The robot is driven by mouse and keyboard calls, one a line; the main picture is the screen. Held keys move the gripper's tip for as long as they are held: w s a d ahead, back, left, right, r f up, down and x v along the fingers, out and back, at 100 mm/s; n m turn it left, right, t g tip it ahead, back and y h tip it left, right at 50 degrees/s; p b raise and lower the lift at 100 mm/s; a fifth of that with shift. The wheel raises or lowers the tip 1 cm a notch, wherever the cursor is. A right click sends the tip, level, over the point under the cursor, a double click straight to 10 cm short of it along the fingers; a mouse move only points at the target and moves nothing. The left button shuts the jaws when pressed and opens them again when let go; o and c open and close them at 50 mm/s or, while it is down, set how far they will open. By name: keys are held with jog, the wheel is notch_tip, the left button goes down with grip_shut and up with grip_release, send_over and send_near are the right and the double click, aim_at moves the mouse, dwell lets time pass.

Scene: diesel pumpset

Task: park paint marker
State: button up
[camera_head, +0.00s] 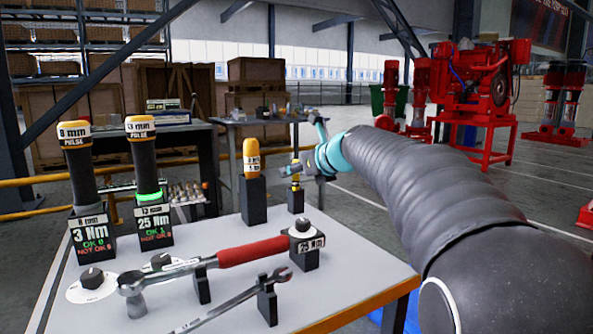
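A small upright piece with yellow and dark bands (295,181), which looks like the paint marker, stands at a small black holder (296,201) near the table's far right edge. My gripper (299,167) is at the upper part of this piece, at the end of my arm that reaches in from the right. The fingers are small and partly merge with the background, so I cannot tell whether they touch or grip it. I also cannot tell whether the piece is fully seated in the holder.
The grey table (345,262) holds a yellow-handled tool (251,158) in a black block, left of my gripper. Two labelled nutrunners (82,165) (146,160) stand at left. A red-handled torque wrench (253,250) and a spanner (235,302) lie in front on stands.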

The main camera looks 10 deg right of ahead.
jog(key=v, duration=1.2)
